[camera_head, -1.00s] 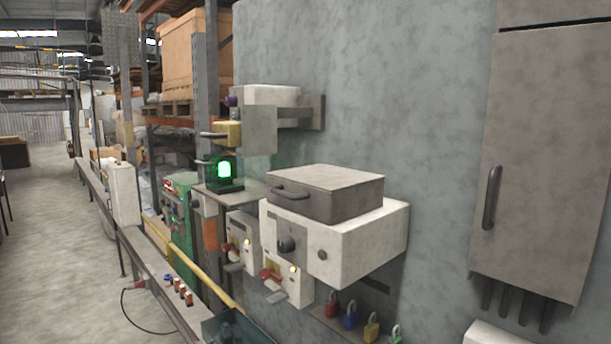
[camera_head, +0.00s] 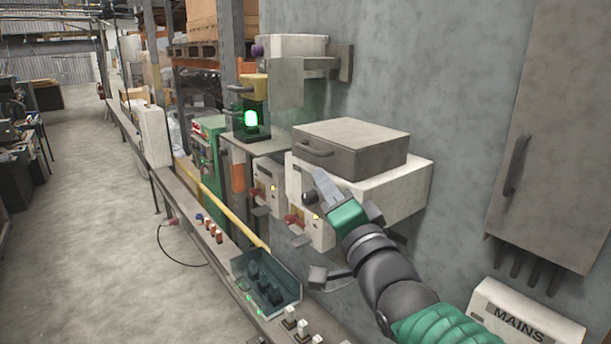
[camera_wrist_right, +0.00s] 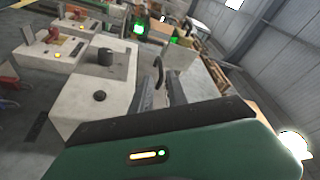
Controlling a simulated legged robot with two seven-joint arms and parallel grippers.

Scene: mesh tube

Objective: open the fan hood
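The fan hood, which I take to be the grey box-shaped lid (camera_head: 355,142), sits closed on a white wall-mounted box (camera_head: 398,190) in the head view. Its bar handle (camera_head: 314,149) is on the left front face. My right gripper (camera_head: 322,182) is in front of the white box, just below and right of the handle in the picture. In the right wrist view its two dark fingers (camera_wrist_right: 160,88) stand apart. A dark curved handle (camera_wrist_right: 159,70) shows beyond the gap; I cannot tell whether it touches them. My left gripper is not in view.
A black knob (camera_wrist_right: 105,57) is on the white box's front. Smaller boxes with red levers (camera_head: 293,220) hang below. A green lamp (camera_head: 250,118) stands left. A blue-grey bin (camera_head: 266,283) is on the bench below. A grey cabinet (camera_head: 560,140) is at right.

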